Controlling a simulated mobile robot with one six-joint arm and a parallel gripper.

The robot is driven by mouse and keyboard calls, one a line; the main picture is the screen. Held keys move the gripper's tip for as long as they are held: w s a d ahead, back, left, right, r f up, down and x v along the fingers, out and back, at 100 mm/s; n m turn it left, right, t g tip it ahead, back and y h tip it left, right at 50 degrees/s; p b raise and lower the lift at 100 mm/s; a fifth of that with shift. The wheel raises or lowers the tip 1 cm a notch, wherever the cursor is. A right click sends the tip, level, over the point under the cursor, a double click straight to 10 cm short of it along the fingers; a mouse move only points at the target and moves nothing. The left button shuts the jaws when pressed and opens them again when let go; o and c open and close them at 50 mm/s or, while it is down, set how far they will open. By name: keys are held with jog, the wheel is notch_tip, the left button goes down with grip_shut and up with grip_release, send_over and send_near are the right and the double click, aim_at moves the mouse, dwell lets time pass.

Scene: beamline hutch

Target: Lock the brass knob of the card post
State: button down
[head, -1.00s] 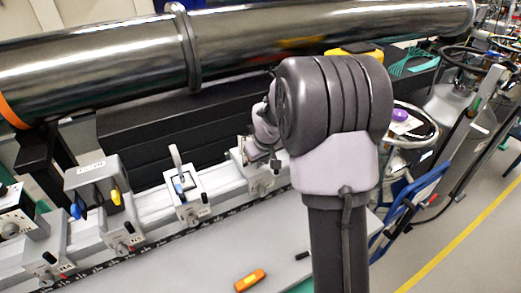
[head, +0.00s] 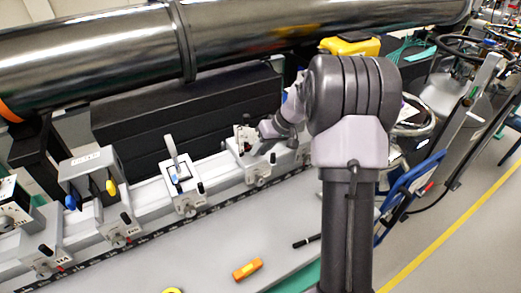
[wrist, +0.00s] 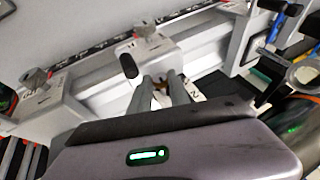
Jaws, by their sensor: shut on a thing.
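My gripper (wrist: 161,88) is shut in the wrist view, its two grey fingers around a small brass-coloured piece (wrist: 160,87), which I take to be the brass knob. Only a little of it shows between the fingers. It sits at a light-grey carrier (wrist: 147,48) on the rail, which has a black knob on its front. In the head view my gripper (head: 267,129) is at the upper part of the same carrier (head: 252,170). The card post itself is mostly hidden there by the gripper, and I cannot tell how the knob is turned.
Another carrier (head: 184,190) with a tilted framed plate stands to the left on the rail. Further left is a filter unit (head: 90,165) with blue and yellow knobs. A large metal pipe (head: 90,60) runs behind. An orange box (head: 247,269) and black marker (head: 306,240) lie on the bench.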

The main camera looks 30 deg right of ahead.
jog(key=shift+f, duration=0.1)
jog(key=c, duration=1.5)
grip_release()
jog(key=p+v, duration=0.4)
jog(key=v, duration=1.3)
jog(key=shift+s+r+p, duration=0.15)
jog(key=shift+r+p, duration=0.05)
jog(key=shift+p, duration=0.15)
jog(key=shift+a, duration=0.1)
